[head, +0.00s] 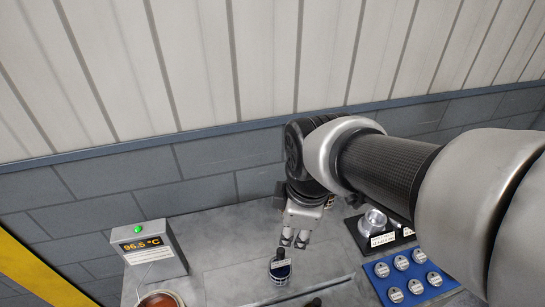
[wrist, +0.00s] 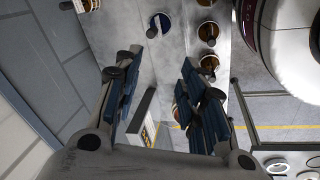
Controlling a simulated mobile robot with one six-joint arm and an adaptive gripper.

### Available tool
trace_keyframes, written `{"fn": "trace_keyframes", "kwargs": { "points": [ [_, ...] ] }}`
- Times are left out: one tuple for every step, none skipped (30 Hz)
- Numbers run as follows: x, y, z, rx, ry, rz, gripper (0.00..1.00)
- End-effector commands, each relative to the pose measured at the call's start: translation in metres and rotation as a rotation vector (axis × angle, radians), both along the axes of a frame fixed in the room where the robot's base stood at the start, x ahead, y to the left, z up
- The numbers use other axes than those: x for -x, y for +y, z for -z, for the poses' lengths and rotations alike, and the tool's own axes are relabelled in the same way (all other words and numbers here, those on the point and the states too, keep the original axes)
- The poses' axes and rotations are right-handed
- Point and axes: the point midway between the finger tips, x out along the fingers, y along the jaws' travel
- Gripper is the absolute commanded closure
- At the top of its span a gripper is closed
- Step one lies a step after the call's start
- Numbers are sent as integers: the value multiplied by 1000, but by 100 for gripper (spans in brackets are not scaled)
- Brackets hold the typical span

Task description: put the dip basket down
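My gripper (head: 294,241) points down over the grey bench near the middle of the head view. In the wrist view its two blue-padded fingers (wrist: 160,75) stand well apart with nothing gripped between them. A small dark-blue round container (head: 280,271) with a white label and an upright dark part stands just below the fingertips in the head view, apart from them. A blue-filled round container (wrist: 161,22) shows beyond the fingers in the wrist view. I cannot tell which thing is the dip basket.
A grey box with a 96.5 °C display (head: 152,250) stands left, beside a bath of reddish-brown liquid (head: 160,301). Several brown-filled containers (wrist: 208,31) show in the wrist view. A blue tray (head: 379,281) of round pieces and a black stand (head: 354,226) are right.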

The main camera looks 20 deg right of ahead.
Motion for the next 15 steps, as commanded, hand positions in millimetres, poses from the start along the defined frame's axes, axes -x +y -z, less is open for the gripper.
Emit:
{"fn": "trace_keyframes", "kwargs": {
  "points": [
    [11,0,-11,-32,-36,137,63],
    [18,0,-16,-56,-51,228,63],
    [27,0,-21,-89,-72,348,63],
    [34,0,-25,-114,-88,435,63],
    [40,0,-29,-139,-101,517,63],
    [48,0,-32,-173,-116,620,63],
    [53,0,-34,-198,-128,694,63],
    [58,0,-36,-222,-139,759,63],
    [64,0,-38,-250,-149,839,63],
    [67,0,-39,-271,-156,891,63],
    [71,0,-40,-289,-162,936,63],
    [74,0,-40,-308,-168,986,63],
    [76,0,-41,-320,-170,1017,63],
    [78,0,-41,-330,-174,1042,63],
    [79,0,-42,-340,-176,1065,63]
  ]
}}
